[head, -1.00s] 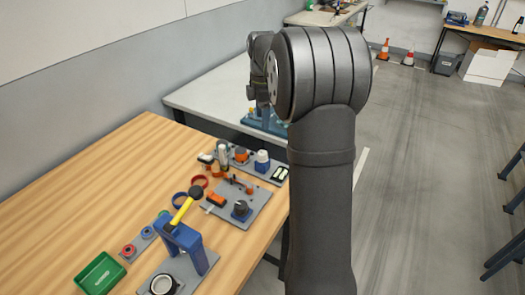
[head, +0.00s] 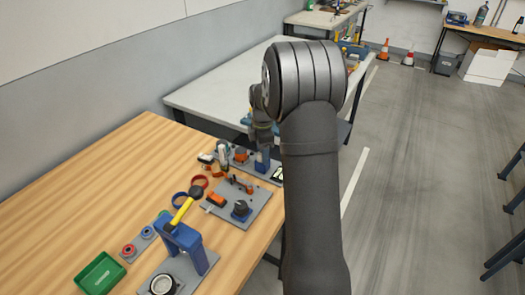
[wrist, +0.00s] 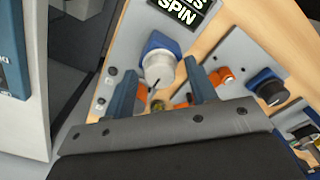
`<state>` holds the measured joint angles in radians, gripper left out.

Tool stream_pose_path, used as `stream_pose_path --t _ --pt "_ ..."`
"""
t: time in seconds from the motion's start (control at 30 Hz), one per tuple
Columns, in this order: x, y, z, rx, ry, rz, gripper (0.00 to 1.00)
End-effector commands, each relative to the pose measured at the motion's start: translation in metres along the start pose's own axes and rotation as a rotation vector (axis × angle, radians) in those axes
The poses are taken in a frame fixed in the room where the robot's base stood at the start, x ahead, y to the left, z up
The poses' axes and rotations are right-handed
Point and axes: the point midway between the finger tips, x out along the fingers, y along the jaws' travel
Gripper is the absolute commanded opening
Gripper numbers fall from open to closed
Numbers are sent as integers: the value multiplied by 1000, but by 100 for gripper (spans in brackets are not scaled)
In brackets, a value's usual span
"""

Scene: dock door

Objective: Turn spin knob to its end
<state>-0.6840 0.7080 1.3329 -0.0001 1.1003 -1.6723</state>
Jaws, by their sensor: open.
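The spin knob (wrist: 158,66) is a white cap with a dark pointer line on a blue base, beside a black label (wrist: 178,14) reading "SPIN" in the wrist view. My gripper (wrist: 161,72) is open, with one blue-grey finger on each side of the knob's image; I cannot tell whether either finger touches it. In the head view my gripper (head: 263,138) hangs pointing down just over the knob's blue base (head: 262,161) and hides the white cap.
A grey plate with a black knob (head: 241,209) lies nearer. A blue stand (head: 192,250) with a yellow-handled hammer (head: 184,210), a green tray (head: 100,272) and red and blue rings share the wooden table (head: 70,210). A grey-white table (head: 200,98) stands behind.

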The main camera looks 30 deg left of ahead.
Motion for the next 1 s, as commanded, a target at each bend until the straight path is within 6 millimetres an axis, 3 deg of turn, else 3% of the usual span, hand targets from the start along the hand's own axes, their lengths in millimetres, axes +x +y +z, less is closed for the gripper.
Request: stream_pose_path --t 0.1,0.33,0.67,1.0 --pt "0 0 0 0 0 0 52" --pt "0 0 0 0 0 0 7" --pt "0 0 0 39 0 0 7" --pt "-1 0 0 261 0 0 7"
